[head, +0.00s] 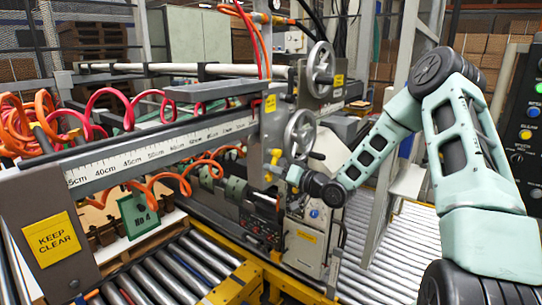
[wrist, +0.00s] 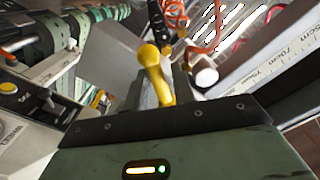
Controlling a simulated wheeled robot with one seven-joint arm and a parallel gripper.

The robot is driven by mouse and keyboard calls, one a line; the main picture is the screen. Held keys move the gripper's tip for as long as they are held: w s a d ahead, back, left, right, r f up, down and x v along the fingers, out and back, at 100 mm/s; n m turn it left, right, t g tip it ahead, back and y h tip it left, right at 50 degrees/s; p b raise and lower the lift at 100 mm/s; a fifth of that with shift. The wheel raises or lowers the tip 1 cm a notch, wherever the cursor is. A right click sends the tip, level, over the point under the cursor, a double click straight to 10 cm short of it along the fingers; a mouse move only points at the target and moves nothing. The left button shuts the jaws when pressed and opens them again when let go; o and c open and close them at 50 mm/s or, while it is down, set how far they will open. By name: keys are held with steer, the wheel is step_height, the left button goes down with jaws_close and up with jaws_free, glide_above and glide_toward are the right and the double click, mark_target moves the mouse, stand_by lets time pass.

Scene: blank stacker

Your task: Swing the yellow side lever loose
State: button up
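The yellow side lever (wrist: 153,68), with a rounded knob end, stands up in the middle of the wrist view. In the head view a small yellow lever (head: 275,156) shows on the side of the machine's upright housing, left of my wrist. My gripper (wrist: 163,85) is right at the lever, with its grey fingers on either side of the yellow shaft. Whether the fingers touch or clamp the shaft cannot be made out. In the head view my gripper (head: 283,173) is small and partly hidden against the machine.
Two handwheels (head: 320,68) stick out above my gripper. A ruler beam (head: 165,151) and coiled hoses (head: 160,190) lie to the left. A white knob (wrist: 206,77) sits just right of the lever. A button panel (head: 526,120) stands at the far right.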

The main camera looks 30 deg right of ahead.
steer(key=r+m+p, duration=0.1)
steer(key=m+p, duration=0.1)
steer(key=m, duration=0.1)
steer(key=a+r+m+p, duration=0.1)
steer(key=m+p, duration=0.2)
steer(key=s+r+m+p, duration=0.1)
steer(key=m+p, duration=0.1)
steer(key=p, duration=0.1)
steer(key=shift+s+a+r+m, duration=0.1)
steer(key=shift+a+r+m, duration=0.1)
steer(key=shift+m, duration=0.2)
steer(key=v, duration=0.8)
steer(key=shift+s+p, duration=0.2)
steer(key=shift+p, duration=0.2)
stand_by(0.7)
